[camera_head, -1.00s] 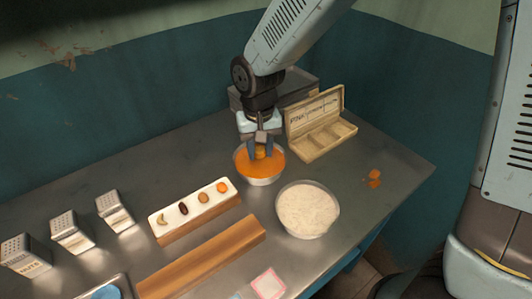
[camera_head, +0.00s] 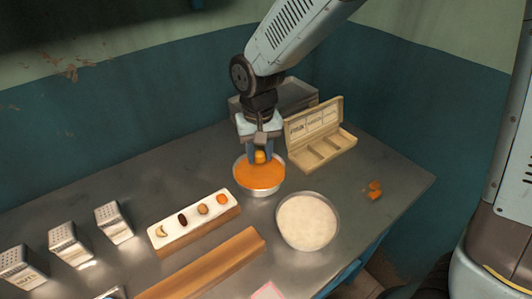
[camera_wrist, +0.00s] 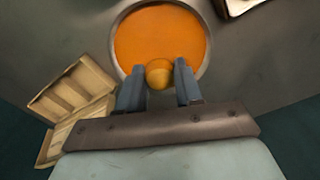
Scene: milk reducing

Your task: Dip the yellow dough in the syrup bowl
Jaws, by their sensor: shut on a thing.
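The yellow dough (camera_head: 260,157) is a small round ball held between the fingertips of my gripper (camera_head: 260,153). It also shows in the wrist view (camera_wrist: 159,74) between the two grey fingers (camera_wrist: 159,85). The syrup bowl (camera_head: 259,190) is a round metal bowl full of orange syrup (camera_head: 258,174), and it stands right below my gripper. In the head view the dough overlaps the far part of the syrup. It appears at or just above the surface; I cannot tell whether it touches.
A bowl of white powder (camera_head: 306,222) stands close to the right. An open wooden box (camera_head: 320,150) is behind it. Orange pieces (camera_head: 374,189) lie at right.

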